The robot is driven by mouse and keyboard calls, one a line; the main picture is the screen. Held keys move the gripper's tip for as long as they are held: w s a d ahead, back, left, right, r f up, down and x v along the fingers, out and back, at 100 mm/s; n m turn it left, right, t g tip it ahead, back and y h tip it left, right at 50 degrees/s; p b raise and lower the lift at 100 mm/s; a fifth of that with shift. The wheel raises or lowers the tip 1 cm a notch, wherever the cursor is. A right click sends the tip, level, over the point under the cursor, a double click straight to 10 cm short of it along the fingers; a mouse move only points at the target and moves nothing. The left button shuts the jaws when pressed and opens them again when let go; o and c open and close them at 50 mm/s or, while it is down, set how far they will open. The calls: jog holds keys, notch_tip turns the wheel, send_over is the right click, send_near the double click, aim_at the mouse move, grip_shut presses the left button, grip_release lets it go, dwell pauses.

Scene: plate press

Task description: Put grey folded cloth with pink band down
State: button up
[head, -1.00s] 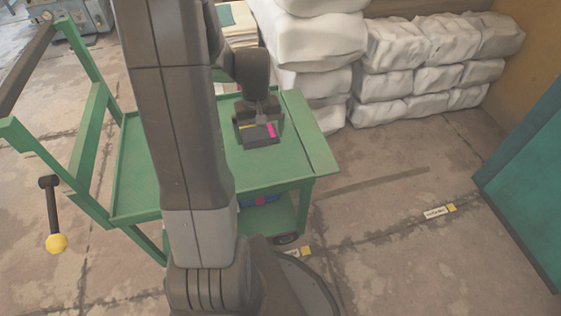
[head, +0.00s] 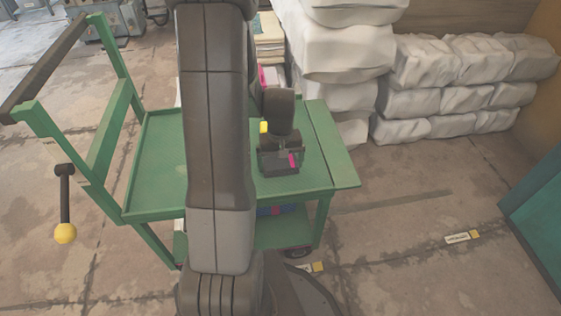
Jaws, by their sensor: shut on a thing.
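The grey folded cloth with a pink band (head: 284,169) is in my gripper (head: 281,160), over the right part of the green cart's top (head: 160,170). The pink band shows on the right side of the dark bundle. My gripper is shut on the cloth, and its fingers are hard to make out from this angle. The cloth is at or just above the cart top; I cannot tell whether it touches. My arm hides the middle of the cart top.
A blue item with pink (head: 275,210) lies on the cart's lower shelf. White wrapped bales (head: 455,85) are stacked behind and to the right. A teal cabinet (head: 540,200) stands at the right edge. The cart top's left part is clear.

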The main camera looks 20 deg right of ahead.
aim_at(281, 162)
jog(key=o, duration=0.7)
jog(key=shift+f, duration=0.1)
jog(key=shift+c, duration=0.2)
notch_tip(281, 162, up, 12)
jog(key=p, duration=0.4)
notch_tip(281, 162, down, 12)
jog(key=b, duration=0.4)
jog(key=shift+f, duration=0.1)
jog(key=shift+r+p, duration=0.8)
jog(key=shift+r, duration=1.25)
